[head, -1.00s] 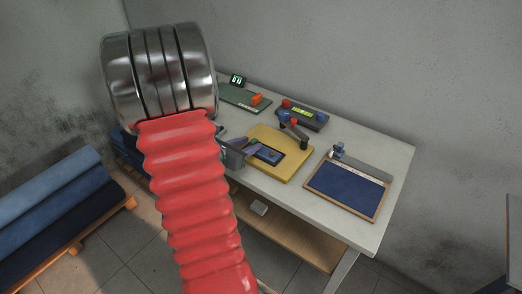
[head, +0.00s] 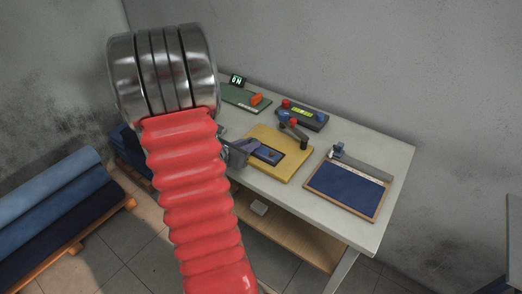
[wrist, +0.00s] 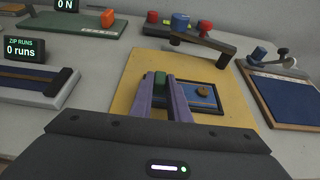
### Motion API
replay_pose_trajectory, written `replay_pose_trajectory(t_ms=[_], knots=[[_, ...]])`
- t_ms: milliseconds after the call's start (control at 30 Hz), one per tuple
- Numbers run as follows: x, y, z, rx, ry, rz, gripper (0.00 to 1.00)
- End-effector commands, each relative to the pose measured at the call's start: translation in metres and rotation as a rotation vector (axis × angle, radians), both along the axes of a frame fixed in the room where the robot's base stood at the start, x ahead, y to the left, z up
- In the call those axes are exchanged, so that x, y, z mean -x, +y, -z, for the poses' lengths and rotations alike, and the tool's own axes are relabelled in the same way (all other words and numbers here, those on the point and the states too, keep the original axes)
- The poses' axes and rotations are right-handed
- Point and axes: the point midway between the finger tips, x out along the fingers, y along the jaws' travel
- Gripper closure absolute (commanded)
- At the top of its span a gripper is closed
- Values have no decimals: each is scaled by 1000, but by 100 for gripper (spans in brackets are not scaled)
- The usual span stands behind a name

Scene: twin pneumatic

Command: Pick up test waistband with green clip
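My gripper (wrist: 165,92) reaches over the yellow board with its two purple fingers pointing forward. A small green clip (wrist: 160,78) shows at the fingertips in the wrist view. Whether the fingers press on it or only stand around it is not clear. The waistband itself is hard to make out; a dark blue piece (wrist: 200,95) with a brown button (wrist: 203,91) lies in a black frame just right of the fingers. In the head view my red arm sleeve stands left of the board, and the fingers (head: 245,146) show small at its left edge.
The yellow board (head: 293,169) carries a dark lever arm (head: 296,129). A wood-framed blue panel (head: 346,191) lies to the right. A control box (head: 305,115) and a green plate with an orange block (head: 255,99) stand at the back. A zip rig (wrist: 35,85) is at left.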

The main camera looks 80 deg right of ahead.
Motion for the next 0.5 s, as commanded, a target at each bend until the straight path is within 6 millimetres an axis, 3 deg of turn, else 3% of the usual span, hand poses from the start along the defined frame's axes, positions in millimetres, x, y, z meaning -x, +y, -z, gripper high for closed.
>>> replay_pose_trajectory(t_ms=[200, 500], knots=[[0, 0, 0, 0, 0, 0, 100], [0, 0, 0, 0, 0, 0, 100]])
